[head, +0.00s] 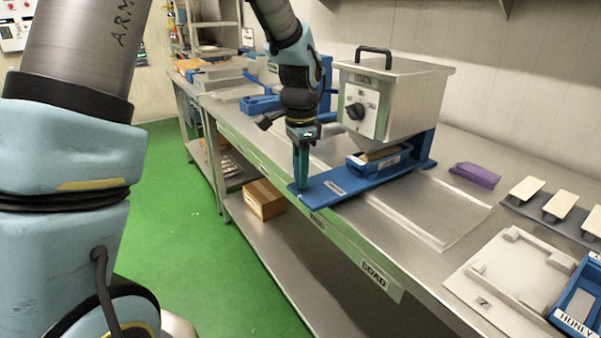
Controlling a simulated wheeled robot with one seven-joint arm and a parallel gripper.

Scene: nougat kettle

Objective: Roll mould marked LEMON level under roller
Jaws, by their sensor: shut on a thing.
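A steel hopper (392,95) with a black handle and a dark knob stands over a blue stand on the bench; its small front label seems to read LEMON. A blue mould (365,168) with a tan filling sits below its spout, on the long blue board (350,184). The mould's white label is too small to read. I cannot make out a separate roller. My gripper (301,160) points down at the board's near left end, apart from the mould. It is shut on a narrow teal upright piece (302,180), whose shape is partly hidden.
A blue mould marked HONEY (577,318) stands at the lower right beside a pale tray (515,270). A purple block (475,175) and several cream-topped pieces (560,205) lie at the right. A brown box (264,200) sits below.

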